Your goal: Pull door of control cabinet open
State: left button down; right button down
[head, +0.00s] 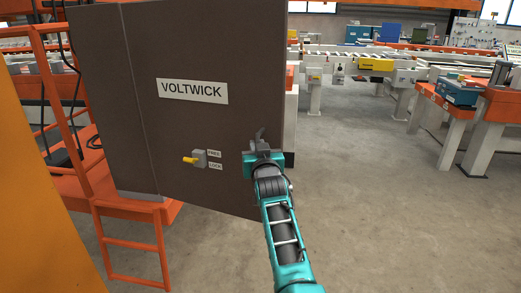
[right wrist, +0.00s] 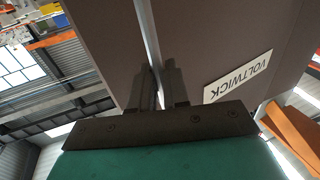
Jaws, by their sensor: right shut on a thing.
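The control cabinet door (head: 190,130) is a dark brown panel with a white VOLTWICK plate (head: 192,91), which shows upside down in the right wrist view (right wrist: 238,76). A grey latch with a yellow lever (head: 191,160) sits low on it, beside two small labels reading FREE and LOCK. The lever points left. My right gripper (head: 261,142) is at the door's right part, its fingers (right wrist: 163,88) shut on the door handle, which they mostly hide. A pale strip (right wrist: 151,38) runs along the brown surface to the fingers. I cannot tell whether the door stands ajar. My left gripper is not in view.
An orange ladder frame (head: 133,243) stands left of the cabinet, with an orange-yellow surface (head: 35,200) nearer. Grey floor (head: 390,220) is open to the right. Roller conveyors (head: 340,58) and an orange-topped bench (head: 475,105) with a teal box (head: 457,91) stand farther back.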

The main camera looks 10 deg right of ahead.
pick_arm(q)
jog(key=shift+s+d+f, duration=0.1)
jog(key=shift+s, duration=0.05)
pick_arm(e)
jog(key=shift+a+r, duration=0.2)
jog(key=shift+a, duration=0.25)
jog(key=c, duration=1.4)
grip_release()
jog(key=shift+w, duration=0.1)
jog(key=shift+f, duration=0.1)
jog(key=shift+d, duration=0.1)
